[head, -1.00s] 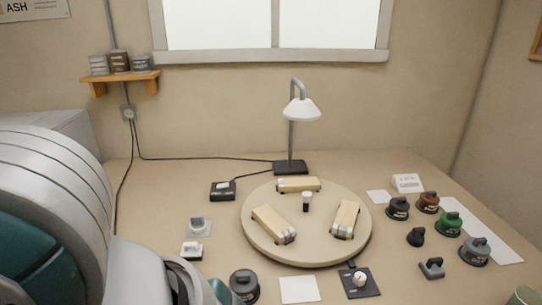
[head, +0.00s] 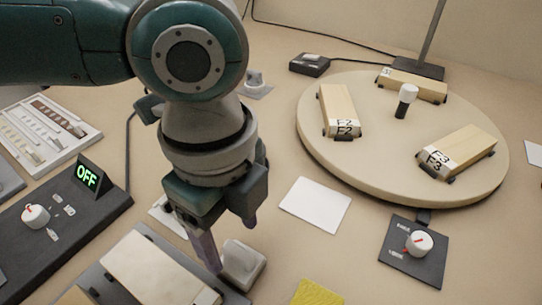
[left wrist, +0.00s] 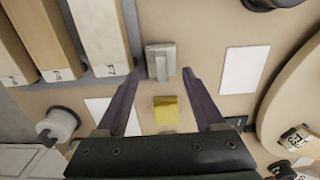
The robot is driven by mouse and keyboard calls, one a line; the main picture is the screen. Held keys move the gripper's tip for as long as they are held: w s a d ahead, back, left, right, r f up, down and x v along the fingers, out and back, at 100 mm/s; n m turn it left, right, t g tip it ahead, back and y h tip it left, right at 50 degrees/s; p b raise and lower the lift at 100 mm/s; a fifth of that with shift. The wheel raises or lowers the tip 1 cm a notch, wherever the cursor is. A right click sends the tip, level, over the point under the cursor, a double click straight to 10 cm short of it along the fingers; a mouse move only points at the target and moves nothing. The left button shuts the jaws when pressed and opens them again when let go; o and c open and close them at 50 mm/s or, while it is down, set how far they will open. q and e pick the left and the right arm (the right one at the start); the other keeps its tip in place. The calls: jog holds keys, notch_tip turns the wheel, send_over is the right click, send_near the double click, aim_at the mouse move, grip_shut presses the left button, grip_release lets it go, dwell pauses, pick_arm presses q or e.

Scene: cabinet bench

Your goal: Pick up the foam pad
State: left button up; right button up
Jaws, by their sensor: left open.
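A yellow pad (head: 318,292), which I take to be the foam pad, lies flat on the bench, partly cut off by the bottom edge of the head view. In the left wrist view the yellow pad (left wrist: 166,110) shows whole, below and between the fingers. My left gripper (head: 232,245) is open and points down, to the left of the pad in the head view. In the left wrist view the left gripper (left wrist: 163,80) holds nothing. My right gripper is not in view.
A pale block with a raised grip (head: 240,262) stands close to the left fingertips. A tray with wooden blocks (left wrist: 90,35) lies beside it. A white sheet (head: 316,205), a knob panel (head: 415,255) and a round turntable (head: 400,185) lie to the right.

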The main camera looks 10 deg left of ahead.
aim_at(238, 250)
pick_arm(q)
notch_tip(238, 250, down, 6)
jog(key=shift+d+r+b, duration=0.1)
jog(key=shift+d+b, duration=0.05)
jog(key=shift+b, duration=0.75)
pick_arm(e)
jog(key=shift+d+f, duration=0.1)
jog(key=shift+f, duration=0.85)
pick_arm(q)
jog(key=shift+w, duration=0.1)
jog(key=c, duration=1)
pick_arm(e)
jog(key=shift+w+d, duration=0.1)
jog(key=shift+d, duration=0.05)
pick_arm(q)
jog(key=shift+r, duration=0.15)
notch_tip(238, 250, up, 20)
jog(key=p, duration=0.5)
jog(key=shift+p, duration=0.3)
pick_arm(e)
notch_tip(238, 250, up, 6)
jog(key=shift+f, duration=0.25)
pick_arm(q)
jog(key=o, duration=0.7)
jog(key=c, duration=0.5)
